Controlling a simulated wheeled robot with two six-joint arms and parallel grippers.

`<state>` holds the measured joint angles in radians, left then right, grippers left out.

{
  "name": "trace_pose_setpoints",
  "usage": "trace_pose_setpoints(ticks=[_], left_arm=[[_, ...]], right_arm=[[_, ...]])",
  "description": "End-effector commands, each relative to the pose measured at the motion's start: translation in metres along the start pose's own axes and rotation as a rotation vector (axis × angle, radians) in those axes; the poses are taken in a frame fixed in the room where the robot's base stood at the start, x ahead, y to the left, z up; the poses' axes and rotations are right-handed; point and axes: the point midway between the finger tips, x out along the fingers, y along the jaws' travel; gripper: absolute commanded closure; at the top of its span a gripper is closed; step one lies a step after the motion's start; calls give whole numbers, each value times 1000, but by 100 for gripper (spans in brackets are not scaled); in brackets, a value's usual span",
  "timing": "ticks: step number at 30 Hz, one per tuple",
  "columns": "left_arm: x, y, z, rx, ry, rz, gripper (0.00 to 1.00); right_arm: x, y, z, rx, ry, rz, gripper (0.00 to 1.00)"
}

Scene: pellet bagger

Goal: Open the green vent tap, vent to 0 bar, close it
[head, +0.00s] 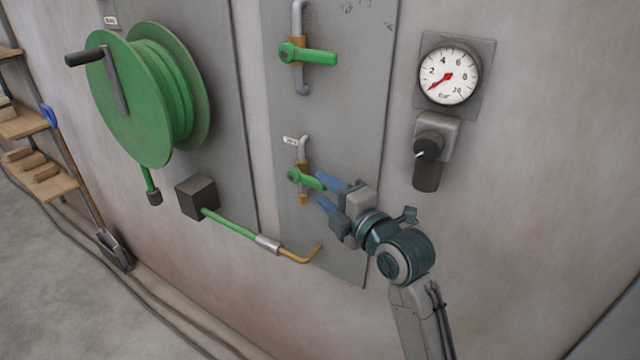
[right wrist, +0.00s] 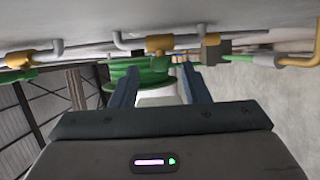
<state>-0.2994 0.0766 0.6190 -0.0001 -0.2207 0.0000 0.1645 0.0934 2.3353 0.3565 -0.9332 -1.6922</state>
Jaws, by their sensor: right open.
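The lower green tap (head: 305,180), with a small tag above it, sits on a vertical pipe on the grey wall panel. Its handle points right and slightly down, across the pipe. My right gripper (head: 328,194) is open at the handle's free end, with the upper finger close to it; I cannot tell if they touch. In the right wrist view the gripper (right wrist: 158,95) shows open fingers, with a brass valve body (right wrist: 158,44) beyond them. The gauge (head: 448,75) has a red needle pointing lower left, below the 2, near the scale's low end. My left gripper is not in view.
A second green tap (head: 315,56) sits higher on the panel, its handle crosswise. A black knob (head: 428,148) is below the gauge. A green hose reel (head: 140,100) and a green lance with brass tip (head: 240,230) are to the left.

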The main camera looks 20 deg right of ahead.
Motion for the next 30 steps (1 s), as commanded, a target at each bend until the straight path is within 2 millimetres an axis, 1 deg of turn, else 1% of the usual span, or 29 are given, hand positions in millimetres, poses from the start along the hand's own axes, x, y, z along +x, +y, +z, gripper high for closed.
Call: trace_pose_setpoints(ticks=[1, 3, 6, 10, 16, 17, 21, 23, 30], left_arm=[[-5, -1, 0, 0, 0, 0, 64], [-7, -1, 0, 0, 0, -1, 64], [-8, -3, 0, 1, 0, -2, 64], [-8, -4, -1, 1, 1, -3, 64], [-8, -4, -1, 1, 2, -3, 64], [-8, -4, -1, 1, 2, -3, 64], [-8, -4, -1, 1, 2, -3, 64], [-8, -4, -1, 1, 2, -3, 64], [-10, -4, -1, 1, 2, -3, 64]], right_arm=[[8, 2, 0, 3, 0, 0, 58], [16, 1, 0, 3, 0, -2, 58], [23, 1, 0, 1, 0, 0, 58], [27, 0, 0, 0, 0, 0, 58], [27, -1, 0, 0, 0, 0, 58], [27, -1, 0, 0, 0, 0, 60], [27, -1, 0, 0, -1, 0, 88], [27, -1, 0, 0, -1, -1, 99], [27, 0, 0, -2, -1, -4, 100]])
